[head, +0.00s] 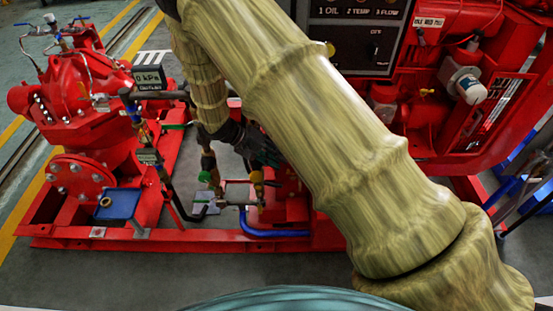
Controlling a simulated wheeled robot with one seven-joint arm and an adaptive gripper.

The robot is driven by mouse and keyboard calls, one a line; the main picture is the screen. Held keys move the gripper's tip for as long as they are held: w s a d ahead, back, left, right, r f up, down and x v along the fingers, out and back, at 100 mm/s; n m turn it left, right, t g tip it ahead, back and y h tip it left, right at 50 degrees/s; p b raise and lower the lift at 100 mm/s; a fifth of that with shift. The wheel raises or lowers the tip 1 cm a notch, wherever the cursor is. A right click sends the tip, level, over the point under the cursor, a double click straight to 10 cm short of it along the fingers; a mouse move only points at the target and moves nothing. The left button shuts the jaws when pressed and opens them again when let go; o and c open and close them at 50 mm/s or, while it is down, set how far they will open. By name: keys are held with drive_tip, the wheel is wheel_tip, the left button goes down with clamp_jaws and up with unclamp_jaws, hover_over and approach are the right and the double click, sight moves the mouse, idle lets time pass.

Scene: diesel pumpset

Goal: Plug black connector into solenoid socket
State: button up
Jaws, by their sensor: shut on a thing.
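My gripper (264,153) is dark and partly hidden behind my sleeved arm, near the middle of the view. It is shut on a small dark thing that I take to be the black connector; its outline is too small and dark to make out. The gripper is just above the brass-and-pipe valve assembly (256,180) on the red base frame. I cannot pick out the solenoid socket; it may be among these fittings or hidden by the gripper and arm. I cannot tell whether the connector touches anything.
A red pump (85,105) stands at left, with a pressure display (149,78) beside it. A blue box (120,204) sits in front of the pump. A control panel (360,35) and red engine (440,110) are at right. A blue hose (270,232) runs low along the red frame (190,240).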

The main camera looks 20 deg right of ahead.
drive_tip(key=shift+w+d+r, duration=0.1)
drive_tip(key=shift+w+d, duration=0.1)
drive_tip(key=shift+w, duration=0.55)
drive_tip(key=o, duration=0.9)
drive_tip(key=shift+o, duration=0.2)
drive_tip(key=w+a+r, duration=0.1)
drive_tip(key=w+a, duration=0.1)
drive_tip(key=a, duration=0.5)
drive_tip(key=w+a, duration=0.2)
drive_tip(key=a, duration=0.4)
drive_tip(key=shift+a+r, duration=0.4)
